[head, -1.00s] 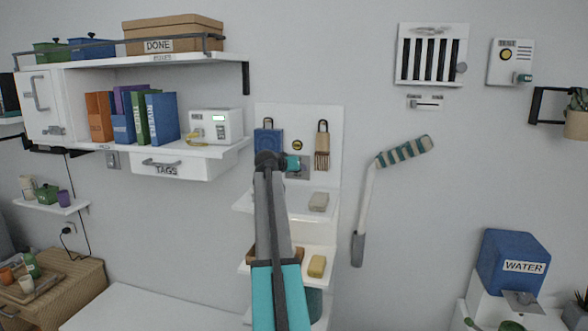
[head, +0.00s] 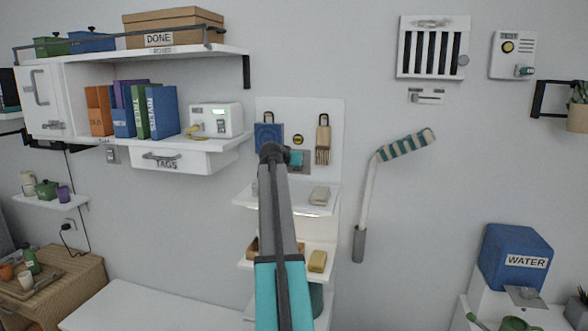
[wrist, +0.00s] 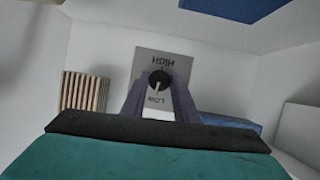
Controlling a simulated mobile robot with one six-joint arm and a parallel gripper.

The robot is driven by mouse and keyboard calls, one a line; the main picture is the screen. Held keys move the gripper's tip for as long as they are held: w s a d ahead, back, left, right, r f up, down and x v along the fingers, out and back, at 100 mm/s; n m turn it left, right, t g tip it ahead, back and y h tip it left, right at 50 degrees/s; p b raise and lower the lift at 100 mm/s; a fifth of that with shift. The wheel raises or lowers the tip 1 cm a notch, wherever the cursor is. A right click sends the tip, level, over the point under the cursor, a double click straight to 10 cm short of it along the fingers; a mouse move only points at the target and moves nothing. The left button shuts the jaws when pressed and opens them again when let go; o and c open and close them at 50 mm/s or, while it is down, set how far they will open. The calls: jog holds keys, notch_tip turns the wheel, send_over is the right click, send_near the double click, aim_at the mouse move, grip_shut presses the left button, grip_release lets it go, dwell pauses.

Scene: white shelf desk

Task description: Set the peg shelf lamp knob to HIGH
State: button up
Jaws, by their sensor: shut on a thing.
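The lamp knob (wrist: 159,80) is a small black dial with a white pointer line on a grey plate (wrist: 150,62). The wrist view is upside down, with HIGH at the top of the plate and LOW at the bottom. The pointer line seems to run down toward LOW. My gripper (wrist: 160,92) is shut on the knob, one finger on each side. The knob is hidden there.
The white wall shelf (head: 215,145) stands close on the left.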

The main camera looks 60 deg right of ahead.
jog(key=shift+s+d+f+m+t+b, duration=0.2)
jog(key=shift+m+t+b, duration=0.4)
jog(key=shift+b, duration=0.6)
jog(key=shift+a+r+m+b, duration=0.1)
jog(key=shift+r+m+b, duration=0.1)
jog(key=shift+m+b, duration=0.15)
jog(key=o, duration=1.1)
jog(key=shift+s, duration=0.1)
jog(key=shift+c, duration=0.2)
